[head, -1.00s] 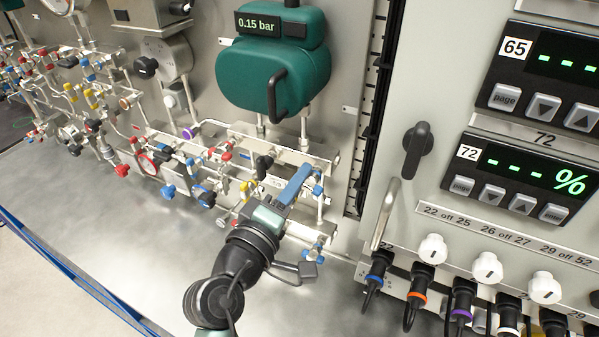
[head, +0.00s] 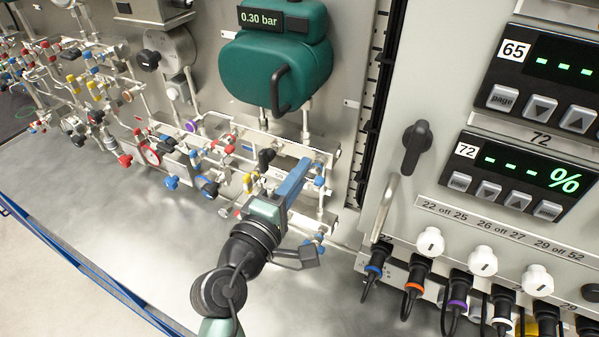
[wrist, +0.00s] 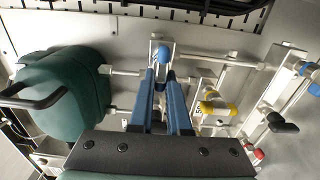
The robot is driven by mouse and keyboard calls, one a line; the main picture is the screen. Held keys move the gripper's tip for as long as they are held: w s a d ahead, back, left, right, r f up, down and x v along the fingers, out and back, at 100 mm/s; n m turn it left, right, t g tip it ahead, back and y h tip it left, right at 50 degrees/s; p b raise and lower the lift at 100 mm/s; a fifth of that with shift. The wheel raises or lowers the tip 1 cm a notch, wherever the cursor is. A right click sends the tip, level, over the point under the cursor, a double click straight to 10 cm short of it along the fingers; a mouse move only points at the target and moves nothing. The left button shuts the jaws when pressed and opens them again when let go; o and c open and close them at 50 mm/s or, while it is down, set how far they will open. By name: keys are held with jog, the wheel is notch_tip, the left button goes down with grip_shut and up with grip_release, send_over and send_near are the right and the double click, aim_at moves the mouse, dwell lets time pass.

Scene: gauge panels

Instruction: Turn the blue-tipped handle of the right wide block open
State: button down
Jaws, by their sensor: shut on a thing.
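My gripper (head: 304,166) reaches up to the right wide block (head: 325,213) on the pipework below the green gauge. In the wrist view its two long blue fingers (wrist: 164,72) close around the blue-tipped handle (wrist: 163,53), whose rounded blue end shows between the fingertips. The rest of the handle is mostly hidden by the fingers. In the head view small blue tips (head: 319,181) show just right of the fingers; I cannot tell there which one is held.
The green gauge (head: 275,65) reads 0.30 bar above my gripper. Yellow-handled (wrist: 214,107) and black-handled (wrist: 282,122) valves sit close by. A controller panel with cables stands at the right. The metal surface (head: 120,230) at front left is clear.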

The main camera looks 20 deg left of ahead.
jog(key=shift+d+f, duration=0.3)
jog(key=shift+f, duration=0.05)
jog(key=c, duration=0.9)
grip_release()
jog(key=shift+r, duration=0.25)
jog(key=shift+s+a+b, duration=0.15)
jog(key=shift+s+b, duration=1.1)
jog(key=shift+s, duration=2)
jog(key=shift+s+a+b, duration=0.1)
jog(key=shift+s+b, duration=1.1)
jog(key=shift+s, duration=2.05)
